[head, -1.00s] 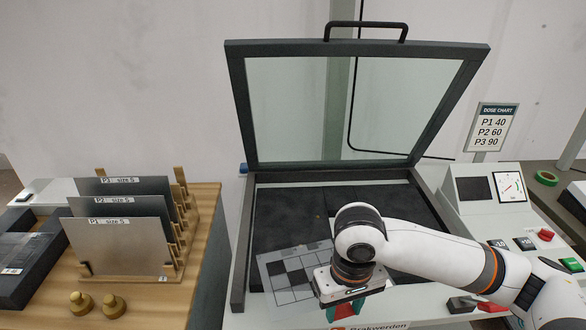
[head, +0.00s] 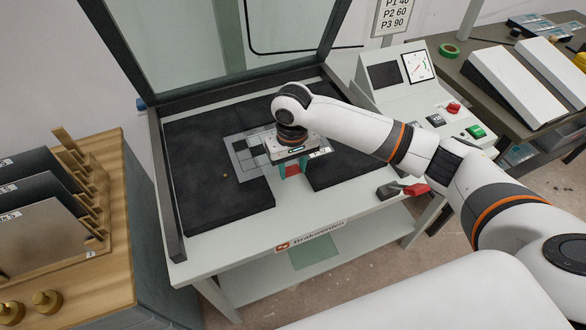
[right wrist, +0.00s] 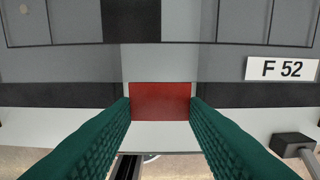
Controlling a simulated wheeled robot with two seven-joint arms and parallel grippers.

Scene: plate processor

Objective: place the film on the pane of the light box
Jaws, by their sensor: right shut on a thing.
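The film (head: 243,158) is a clear sheet with grey and black squares, over the black bed of the plate processor. Its label "F 52" shows in the right wrist view (right wrist: 281,69). My right gripper (head: 291,170) is shut on the film's red front tab (right wrist: 160,101), between the green fingers. I cannot tell whether the sheet touches the bed or hangs just above it. Two white sloped boxes (head: 502,88) stand on the dark table at the right; I cannot tell which is the light box with the pane. My left gripper is not in view.
The processor's glass lid (head: 215,40) stands open behind the black bed (head: 215,195). A control panel (head: 420,95) with a dial is at its right. A wooden rack (head: 85,185) of plates stands at the left. Green tape (head: 449,50) lies on the right table (head: 465,70).

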